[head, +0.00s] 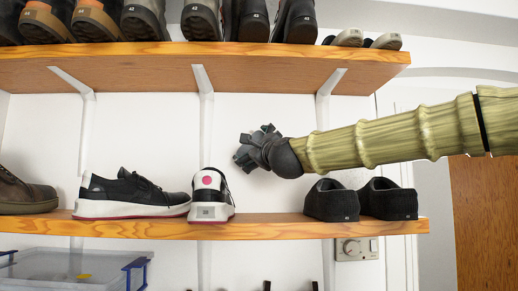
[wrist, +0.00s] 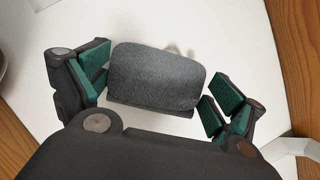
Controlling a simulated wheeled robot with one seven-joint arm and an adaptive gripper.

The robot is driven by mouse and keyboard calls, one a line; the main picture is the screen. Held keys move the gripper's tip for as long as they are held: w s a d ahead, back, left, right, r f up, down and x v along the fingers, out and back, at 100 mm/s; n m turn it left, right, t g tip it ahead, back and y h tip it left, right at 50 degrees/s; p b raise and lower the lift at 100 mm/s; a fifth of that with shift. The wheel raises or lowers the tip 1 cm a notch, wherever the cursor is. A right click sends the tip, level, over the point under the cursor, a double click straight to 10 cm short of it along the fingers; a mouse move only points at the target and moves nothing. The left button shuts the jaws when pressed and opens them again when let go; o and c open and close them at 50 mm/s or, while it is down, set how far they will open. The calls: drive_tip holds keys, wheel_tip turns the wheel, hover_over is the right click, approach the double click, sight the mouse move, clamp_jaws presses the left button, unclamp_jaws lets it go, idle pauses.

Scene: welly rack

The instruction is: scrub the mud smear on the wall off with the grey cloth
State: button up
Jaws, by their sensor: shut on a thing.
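The grey cloth (wrist: 155,80) is a dark grey block-like pad between the green-padded fingers of my gripper (wrist: 157,92) in the wrist view. My gripper is shut on it. The white wall (wrist: 225,40) lies behind the cloth. A small pale brownish mark (wrist: 190,54), perhaps part of the mud smear, shows at the cloth's upper edge; the cloth hides any more of it. In the head view my gripper (head: 250,147) is at the wall between the two shelves. I cannot tell whether the cloth touches the wall.
The upper wooden shelf (head: 230,58) bears several shoes above my gripper. On the lower shelf (head: 270,229) a black-and-white sneaker pair (head: 135,193) stands left of it and dark slip-ons (head: 330,200) stand below right. White brackets (head: 205,110) run down the wall. A clear box (head: 70,268) is below.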

sight(243, 147)
drive_tip(key=shift+a, duration=1.6)
drive_tip(key=d+r+b, duration=0.1)
drive_tip(key=d+r, duration=0.1)
drive_tip(key=d, duration=0.5)
drive_tip(key=shift+d+b, duration=0.3)
drive_tip(key=shift+d, duration=0.05)
drive_tip(key=shift+d, duration=0.1)
drive_tip(key=shift+d+f+b, duration=0.1)
drive_tip(key=shift+d+b, duration=0.4)
drive_tip(key=shift+d, duration=1.25)
drive_tip(key=a, duration=1.1)
drive_tip(key=shift+a+b, duration=0.25)
drive_tip(key=shift+b, duration=0.2)
